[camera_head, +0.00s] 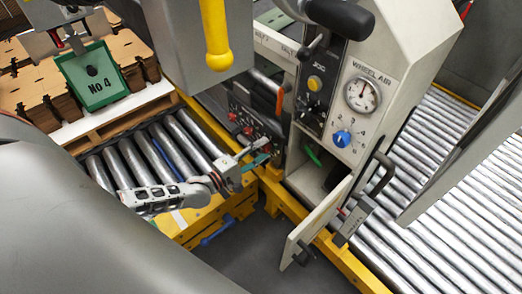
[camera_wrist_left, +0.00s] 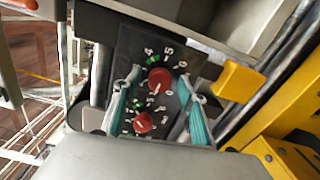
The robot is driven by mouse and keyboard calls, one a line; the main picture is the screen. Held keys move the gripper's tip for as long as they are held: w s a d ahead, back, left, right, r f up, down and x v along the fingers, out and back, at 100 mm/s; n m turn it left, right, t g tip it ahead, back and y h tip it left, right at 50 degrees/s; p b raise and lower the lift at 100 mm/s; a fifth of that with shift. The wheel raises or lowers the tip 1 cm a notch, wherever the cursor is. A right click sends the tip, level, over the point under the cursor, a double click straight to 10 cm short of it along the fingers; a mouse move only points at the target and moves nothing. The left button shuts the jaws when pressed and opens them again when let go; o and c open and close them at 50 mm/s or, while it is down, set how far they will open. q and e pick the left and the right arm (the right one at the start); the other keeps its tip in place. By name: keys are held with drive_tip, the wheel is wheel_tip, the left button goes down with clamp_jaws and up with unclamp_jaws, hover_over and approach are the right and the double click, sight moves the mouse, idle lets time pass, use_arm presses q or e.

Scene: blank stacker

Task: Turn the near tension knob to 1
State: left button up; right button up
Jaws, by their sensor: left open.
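The dark control panel (camera_head: 250,112) on the machine front carries small red knobs, one of them (camera_head: 247,131) close to my left gripper (camera_head: 252,160). In the left wrist view, an upper red knob (camera_wrist_left: 160,78) with a numbered dial lies between the teal fingertips of my left gripper (camera_wrist_left: 159,82). Its white pointer mark faces down and slightly left; the number there is too small to read surely. A second red knob (camera_wrist_left: 143,122) sits lower, between the finger bases in the picture. The fingers are apart; contact with the upper knob cannot be told.
A small panel door (camera_head: 312,228) stands open to the right of my left gripper. An orange handle (camera_head: 280,101), a blue wheel-air knob (camera_head: 342,138) and a gauge (camera_head: 362,94) are nearby. Steel rollers (camera_head: 130,160) and a yellow rail (camera_head: 345,262) bound the space.

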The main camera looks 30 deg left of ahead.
use_arm(q)
drive_tip(key=v, duration=1.2)
idle(0.3)
